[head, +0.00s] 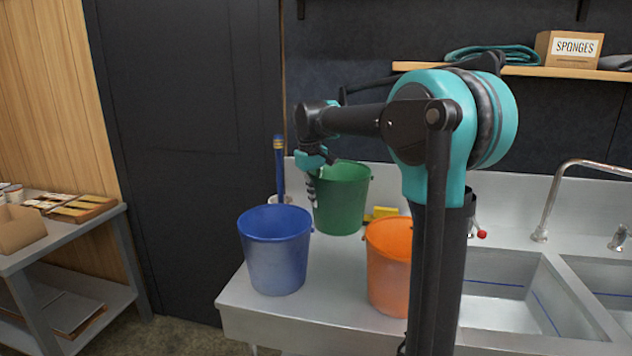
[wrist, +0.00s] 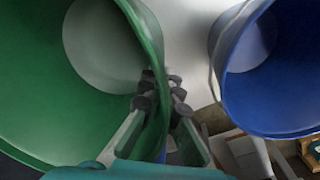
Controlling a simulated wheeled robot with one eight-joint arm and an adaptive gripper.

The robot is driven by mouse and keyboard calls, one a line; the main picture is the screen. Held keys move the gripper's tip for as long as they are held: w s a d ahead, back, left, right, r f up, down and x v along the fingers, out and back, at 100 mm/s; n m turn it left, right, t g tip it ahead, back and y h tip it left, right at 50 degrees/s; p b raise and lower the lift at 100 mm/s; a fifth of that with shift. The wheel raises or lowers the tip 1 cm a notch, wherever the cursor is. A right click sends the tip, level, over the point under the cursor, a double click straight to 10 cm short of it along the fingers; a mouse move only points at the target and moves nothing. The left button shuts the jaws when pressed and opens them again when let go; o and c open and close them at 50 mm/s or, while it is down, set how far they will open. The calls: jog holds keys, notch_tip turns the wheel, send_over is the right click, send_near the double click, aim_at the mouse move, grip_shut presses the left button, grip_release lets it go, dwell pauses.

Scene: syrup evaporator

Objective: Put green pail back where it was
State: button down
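The green pail (head: 343,200) is at the back of the steel counter, behind and right of the blue pail (head: 276,252). It looks upright, with its base at or very near the counter top. My gripper (head: 311,180) is at the pail's left rim, pointing down. In the wrist view, the fingers (wrist: 162,92) straddle the green pail's wall (wrist: 45,90), one inside and one outside, and look closed on it. The pail looks empty inside. The blue pail also shows in the wrist view (wrist: 285,100), apart from the fingers.
An orange pail (head: 388,262) stands at the front right, partly behind my arm. A yellow item (head: 384,211) lies behind it. A blue-handled tool (head: 279,165) stands upright behind the blue pail. Sink basins (head: 505,290) and a faucet (head: 545,220) are on the right.

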notch_tip(320, 180, down, 8)
jog(key=shift+r, duration=0.2)
dwell(0.3)
jog(key=shift+f, duration=0.15)
jog(key=c, duration=1.7)
grip_release()
jog(key=r, duration=0.4)
jog(key=a+r, duration=0.1)
jog(key=r, duration=0.7)
jog(key=shift+s+a+r, duration=0.1)
jog(key=shift+s+a, duration=0.05)
jog(key=shift+s, duration=0.2)
